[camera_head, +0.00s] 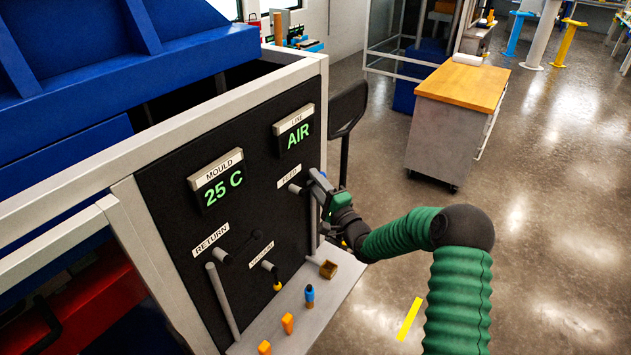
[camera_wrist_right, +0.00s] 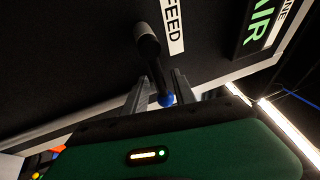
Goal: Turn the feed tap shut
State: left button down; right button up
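The feed tap (camera_wrist_right: 150,45) is on the black panel beside the FEED label. It has a grey round body and a dark lever with a blue tip (camera_wrist_right: 166,99). In the head view its grey stub (camera_head: 294,188) shows, with the lever mostly hidden by my gripper. My right gripper (camera_head: 318,183) is at the tap. In the right wrist view its two fingers (camera_wrist_right: 160,90) stand apart, one on each side of the lever's blue end, with gaps visible. My left gripper is not in view.
The panel carries a RETURN tap (camera_head: 222,257), a VACUUM tap (camera_head: 268,265), and MOULD (camera_head: 216,183) and LINE (camera_head: 295,131) displays reading 25 C and AIR. Below, a grey shelf (camera_head: 318,292) holds small orange and blue items. A wood-topped cabinet (camera_head: 463,85) stands behind; floor to the right is clear.

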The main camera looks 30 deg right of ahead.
jog(key=shift+a, duration=0.2)
jog(key=shift+c, duration=0.5)
grip_shut()
jog(key=shift+f, duration=0.1)
dwell(0.6)
